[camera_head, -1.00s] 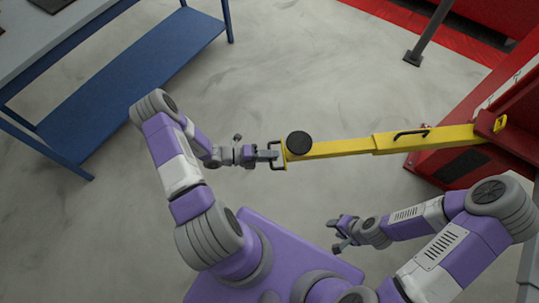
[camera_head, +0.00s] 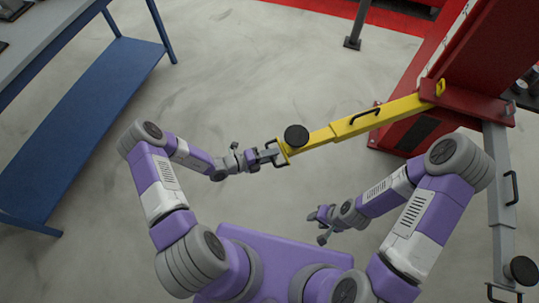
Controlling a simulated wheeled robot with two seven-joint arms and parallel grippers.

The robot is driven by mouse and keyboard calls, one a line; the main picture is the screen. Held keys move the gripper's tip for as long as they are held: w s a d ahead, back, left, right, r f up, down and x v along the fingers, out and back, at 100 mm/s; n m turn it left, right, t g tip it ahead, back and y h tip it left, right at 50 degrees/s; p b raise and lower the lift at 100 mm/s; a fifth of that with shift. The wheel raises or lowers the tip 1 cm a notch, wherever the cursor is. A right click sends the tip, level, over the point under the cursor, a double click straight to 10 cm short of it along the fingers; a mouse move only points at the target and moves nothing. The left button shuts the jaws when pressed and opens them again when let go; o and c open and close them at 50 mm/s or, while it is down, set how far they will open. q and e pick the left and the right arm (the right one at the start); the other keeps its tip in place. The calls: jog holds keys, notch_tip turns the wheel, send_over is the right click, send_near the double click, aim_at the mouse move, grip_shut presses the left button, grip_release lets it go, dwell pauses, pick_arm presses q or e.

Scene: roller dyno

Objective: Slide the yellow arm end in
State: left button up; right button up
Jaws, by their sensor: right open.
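The yellow arm (camera_head: 375,119) reaches from the red lift post at right toward the middle of the camera_head view. It is in two visible sections, with a black handle on the thicker one and a round black pad (camera_head: 297,137) near its free end. A dark handle (camera_head: 279,152) sits at that end. My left gripper (camera_head: 273,155) is at this end handle, its fingers around it; they look closed on it, though the contact is small in the picture. My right gripper (camera_head: 322,227) is open and empty, below the yellow arm and apart from it.
The red lift post (camera_head: 470,70) stands at right. A grey arm (camera_head: 501,190) with a black pad extends down the right edge. A blue bench (camera_head: 85,120) stands at left. A dark stand (camera_head: 354,35) is at the top. Grey floor between is clear.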

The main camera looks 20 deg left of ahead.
pick_arm(q)
jog(key=p+v, duration=0.1)
jog(key=v, duration=0.6)
jog(key=shift+s+a, duration=0.2)
jog(key=shift+a, duration=0.05)
dwell(0.5)
